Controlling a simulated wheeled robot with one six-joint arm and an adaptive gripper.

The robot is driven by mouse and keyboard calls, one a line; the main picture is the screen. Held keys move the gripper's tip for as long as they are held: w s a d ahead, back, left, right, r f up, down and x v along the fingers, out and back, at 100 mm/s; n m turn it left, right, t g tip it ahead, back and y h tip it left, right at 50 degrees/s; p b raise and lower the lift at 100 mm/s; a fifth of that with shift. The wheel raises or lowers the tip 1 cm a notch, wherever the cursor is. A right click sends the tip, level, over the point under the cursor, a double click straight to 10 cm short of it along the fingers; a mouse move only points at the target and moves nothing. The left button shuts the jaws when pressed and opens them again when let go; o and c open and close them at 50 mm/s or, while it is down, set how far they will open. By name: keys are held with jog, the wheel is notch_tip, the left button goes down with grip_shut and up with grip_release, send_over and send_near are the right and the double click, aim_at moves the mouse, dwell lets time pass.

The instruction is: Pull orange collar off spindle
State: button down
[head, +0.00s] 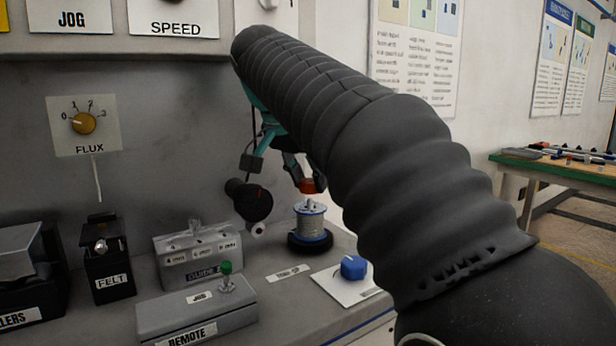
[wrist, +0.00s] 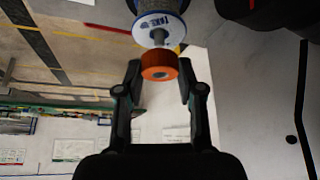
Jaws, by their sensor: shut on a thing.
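The orange collar (wrist: 159,66) is between the two fingertips of my gripper (wrist: 160,76) in the wrist view, and the gripper is shut on it. In the head view the collar (head: 308,186) shows just below the dark fingers of my gripper (head: 300,174), which are partly hidden by my arm. The spindle tip (head: 309,203) sticks up from a white-and-blue spool (head: 311,224), below the collar. In the wrist view the spindle tip (wrist: 158,37) shows beside the collar in front of the spool (wrist: 160,24). The collar looks clear of the tip by a small gap.
The spool stands on a black base on the grey console. A blue knob (head: 353,267) is to its right. The guide box (head: 198,250), remote box (head: 196,305) and felt holder (head: 107,262) stand left. A dark round part (head: 249,201) hangs close to my gripper.

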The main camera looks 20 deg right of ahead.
jog(key=shift+r, duration=1.75)
